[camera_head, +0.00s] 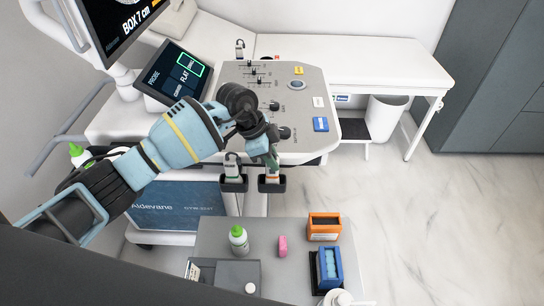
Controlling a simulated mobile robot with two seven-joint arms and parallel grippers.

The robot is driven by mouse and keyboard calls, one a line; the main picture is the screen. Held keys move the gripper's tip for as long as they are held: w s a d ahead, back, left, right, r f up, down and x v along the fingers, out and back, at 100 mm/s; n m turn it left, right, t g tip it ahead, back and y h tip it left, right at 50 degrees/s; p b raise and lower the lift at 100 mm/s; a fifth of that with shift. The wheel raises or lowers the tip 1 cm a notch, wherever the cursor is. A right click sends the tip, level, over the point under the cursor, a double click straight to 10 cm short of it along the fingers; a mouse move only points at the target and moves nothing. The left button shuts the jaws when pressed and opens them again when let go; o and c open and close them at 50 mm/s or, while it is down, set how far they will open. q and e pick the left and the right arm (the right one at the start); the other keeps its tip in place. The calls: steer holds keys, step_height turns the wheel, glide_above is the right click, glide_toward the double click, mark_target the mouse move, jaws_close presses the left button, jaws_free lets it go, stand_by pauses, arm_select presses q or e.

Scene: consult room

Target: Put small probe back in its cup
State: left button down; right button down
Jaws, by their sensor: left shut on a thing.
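My left gripper (271,164) reaches over the front edge of the ultrasound console and points down at the right of two black cups. It is shut on the small probe (271,179), mostly hidden by the fingers; a pale, orange-marked part shows just at the mouth of the right cup (272,187). I cannot tell how deep it sits. The left cup (234,186) holds another pale probe (233,165), upright beside my gripper. My right gripper is not in view.
The console panel (313,100) with knobs lies behind the cups; another probe (240,48) stands at its far edge. Floor at right is clear.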

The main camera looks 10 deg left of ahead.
arm_select(q)
steer(key=c, duration=1.2)
jaws_free()
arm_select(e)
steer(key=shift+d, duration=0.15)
arm_select(q)
steer(key=shift+o, duration=0.2)
steer(key=v, duration=0.8)
steer(key=shift+p, duration=0.45)
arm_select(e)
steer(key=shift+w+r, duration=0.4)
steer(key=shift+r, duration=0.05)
arm_select(q)
steer(key=shift+f, duration=0.1)
